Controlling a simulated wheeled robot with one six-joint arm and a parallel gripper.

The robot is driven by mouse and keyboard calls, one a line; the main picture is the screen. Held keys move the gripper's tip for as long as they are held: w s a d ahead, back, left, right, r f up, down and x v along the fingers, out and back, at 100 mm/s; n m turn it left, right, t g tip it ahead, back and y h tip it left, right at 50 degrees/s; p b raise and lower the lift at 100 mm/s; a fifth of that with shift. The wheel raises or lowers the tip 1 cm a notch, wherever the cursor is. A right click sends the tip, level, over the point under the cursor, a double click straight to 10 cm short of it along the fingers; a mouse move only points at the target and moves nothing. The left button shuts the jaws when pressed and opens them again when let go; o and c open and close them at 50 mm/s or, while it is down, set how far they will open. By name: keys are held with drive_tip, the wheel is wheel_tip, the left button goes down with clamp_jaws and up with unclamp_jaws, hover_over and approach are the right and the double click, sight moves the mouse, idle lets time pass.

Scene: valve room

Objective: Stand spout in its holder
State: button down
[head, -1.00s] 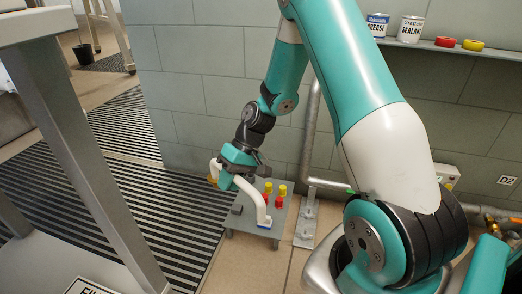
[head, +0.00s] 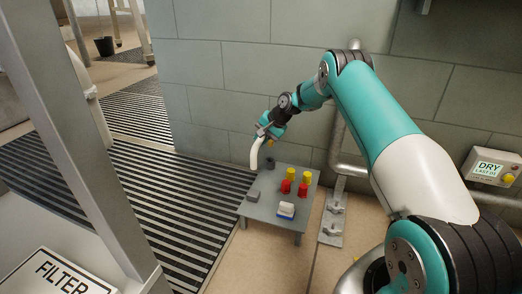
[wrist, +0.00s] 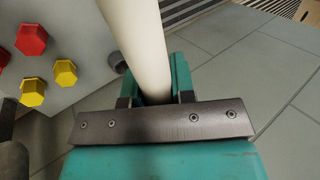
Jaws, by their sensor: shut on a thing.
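The spout (head: 256,153) is a white curved tube. My gripper (head: 268,131) is shut on it and holds it above the far left edge of a low grey stand (head: 272,191). In the wrist view the spout (wrist: 146,45) runs up between my gripper's two fingers (wrist: 155,92). A short dark round socket (head: 269,163), which looks like the holder, is at the stand's far left corner. It also shows in the wrist view (wrist: 117,62), just left of the spout. The spout appears apart from it; its lower end is hard to make out.
Red caps (head: 286,187) and yellow caps (head: 305,175) stand on the grey stand. A blue-and-white block (head: 286,210) and a grey block (head: 253,196) lie near its front. A grey pipe (head: 336,140) rises behind it by the tiled wall.

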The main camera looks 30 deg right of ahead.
wheel_tip(320, 180, down, 6)
drive_tip(key=b, duration=0.4)
drive_tip(key=shift+w+f+b, duration=0.25)
drive_tip(key=shift+w+b, duration=0.05)
drive_tip(key=shift+b, duration=0.05)
drive_tip(key=shift+d+f+p, duration=0.1)
drive_tip(key=shift+p, duration=0.6)
idle(1.0)
drive_tip(key=shift+f+b, duration=0.5)
drive_tip(key=shift+f, duration=1.35)
idle(1.2)
drive_tip(key=shift+c, duration=2)
unclamp_jaws()
drive_tip(key=shift+s, duration=0.1)
